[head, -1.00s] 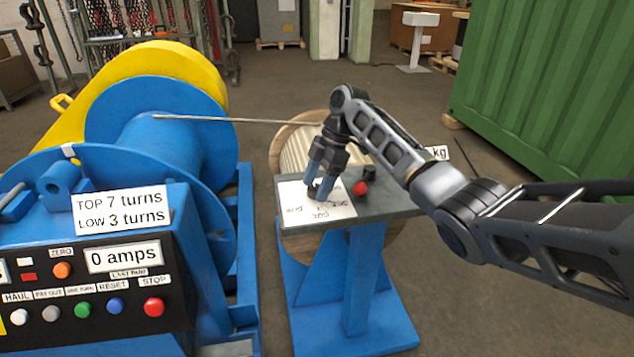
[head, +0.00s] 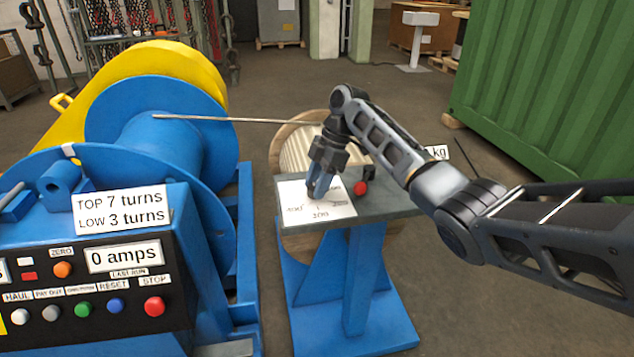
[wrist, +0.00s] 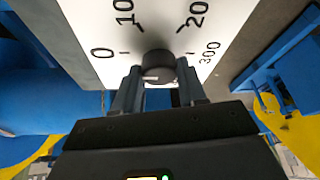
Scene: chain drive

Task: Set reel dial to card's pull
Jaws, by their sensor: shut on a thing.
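The reel dial is a dark round knob (wrist: 158,67) on a white scale plate (head: 330,211) on the reel stand's top. The wrist view shows the numbers 0, 10-, 20- and 300 around it, two of them cut off. My gripper (head: 318,190) points down at the plate, its fingers (wrist: 157,88) shut on the knob from both sides. A pale mark shows on the knob's near side, but its exact reading is unclear. A white sign ending in "kg" (head: 438,152) stands behind my arm, its figure hidden. No card with a readable pull shows.
A red button (head: 360,188) and a small black part sit beside the plate. A wooden reel (head: 284,150) stands behind. The blue winch (head: 165,140) with its button panel (head: 100,290) is at left, and a rope runs from it to the reel.

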